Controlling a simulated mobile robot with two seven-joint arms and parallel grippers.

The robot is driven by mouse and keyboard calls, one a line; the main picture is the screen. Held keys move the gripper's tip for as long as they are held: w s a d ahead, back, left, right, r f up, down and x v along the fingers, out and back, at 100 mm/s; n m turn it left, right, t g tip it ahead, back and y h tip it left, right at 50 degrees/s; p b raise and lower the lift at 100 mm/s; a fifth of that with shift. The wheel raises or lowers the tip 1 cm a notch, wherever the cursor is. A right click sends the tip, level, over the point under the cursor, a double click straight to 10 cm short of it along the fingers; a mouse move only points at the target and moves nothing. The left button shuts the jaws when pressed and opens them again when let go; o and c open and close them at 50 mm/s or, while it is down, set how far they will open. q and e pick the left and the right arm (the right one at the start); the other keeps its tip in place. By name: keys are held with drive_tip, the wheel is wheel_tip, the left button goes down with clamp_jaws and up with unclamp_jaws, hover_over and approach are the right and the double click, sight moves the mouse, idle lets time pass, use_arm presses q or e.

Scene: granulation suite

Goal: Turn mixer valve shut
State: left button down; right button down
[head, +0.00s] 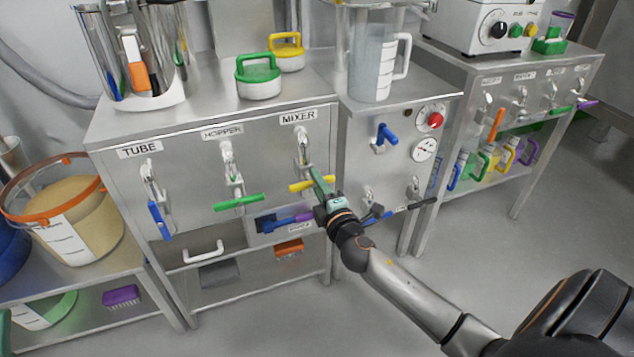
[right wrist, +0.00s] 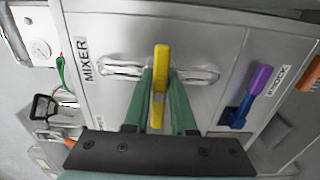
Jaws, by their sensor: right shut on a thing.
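The mixer valve has a yellow handle (head: 300,186) under the MIXER label (head: 298,117) on the grey cabinet front. The handle lies crosswise to its steel pipe (head: 303,150). My right gripper (head: 316,178) reaches it from the lower right. In the right wrist view, the yellow handle (right wrist: 160,75) sits between the green fingers of my right gripper (right wrist: 162,95), which is shut on it. The fingers partly hide the handle in the head view. My left gripper does not show.
The hopper valve's green handle (head: 238,202) lies crosswise; the tube valve's blue handle (head: 159,221) hangs down. A jug (head: 372,65) stands above right. The floor in front is clear.

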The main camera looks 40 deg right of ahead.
drive_tip(key=c, duration=0.8)
unclamp_jaws()
drive_tip(key=shift+o, duration=0.2)
drive_tip(key=v, duration=1.2)
drive_tip(key=shift+s, duration=0.3)
drive_tip(key=shift+a, duration=0.1)
